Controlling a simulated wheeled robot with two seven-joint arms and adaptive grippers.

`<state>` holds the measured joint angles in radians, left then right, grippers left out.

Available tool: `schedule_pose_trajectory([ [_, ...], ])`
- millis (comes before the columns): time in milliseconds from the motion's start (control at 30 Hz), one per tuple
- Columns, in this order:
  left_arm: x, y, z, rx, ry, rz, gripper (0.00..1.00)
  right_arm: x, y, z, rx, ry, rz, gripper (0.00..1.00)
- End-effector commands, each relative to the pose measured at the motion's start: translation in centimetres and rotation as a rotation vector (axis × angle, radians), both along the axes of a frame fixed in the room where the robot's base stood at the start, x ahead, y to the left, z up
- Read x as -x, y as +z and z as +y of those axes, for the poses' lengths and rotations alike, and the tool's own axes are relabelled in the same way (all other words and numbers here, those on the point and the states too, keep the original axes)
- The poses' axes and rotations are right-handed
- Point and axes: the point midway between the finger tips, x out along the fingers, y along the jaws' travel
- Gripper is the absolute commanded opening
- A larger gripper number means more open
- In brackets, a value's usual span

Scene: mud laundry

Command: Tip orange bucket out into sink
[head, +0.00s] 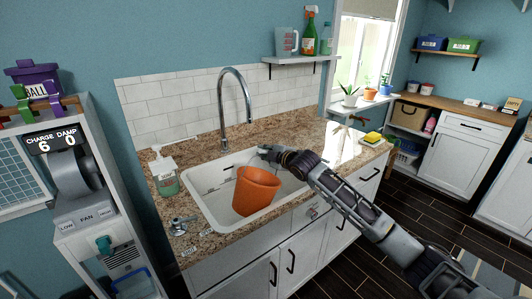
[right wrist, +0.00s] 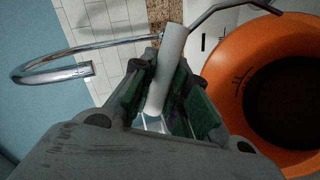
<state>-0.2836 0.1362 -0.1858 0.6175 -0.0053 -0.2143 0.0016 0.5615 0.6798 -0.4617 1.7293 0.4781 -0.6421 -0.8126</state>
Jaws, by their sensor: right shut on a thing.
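My right gripper (head: 268,153) is above the bucket's upper edge. In the right wrist view its fingers (right wrist: 160,95) are shut on the white grip (right wrist: 168,65) of the bucket's wire handle. My left gripper is not in view.
A tall curved metal faucet (head: 222,95) rises behind the basin. A soap bottle (head: 165,173) stands on the counter at the left, a yellow sponge (head: 373,137) at the right. A shelf (head: 300,59) with a jug and bottles hangs above. The basin's left part is clear.

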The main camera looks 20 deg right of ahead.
Motion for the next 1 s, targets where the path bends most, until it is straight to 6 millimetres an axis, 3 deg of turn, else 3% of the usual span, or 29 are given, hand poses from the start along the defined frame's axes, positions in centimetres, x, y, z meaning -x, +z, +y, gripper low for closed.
schedule_pose_trajectory([
  [467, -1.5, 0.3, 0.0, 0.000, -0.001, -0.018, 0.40, 0.4, -0.4, 1.2, 0.084, 0.002, -0.032, 0.00],
  [1000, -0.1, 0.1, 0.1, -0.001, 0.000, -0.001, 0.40, 0.8, -0.9, 2.1, 0.160, 0.000, -0.061, 0.00],
])
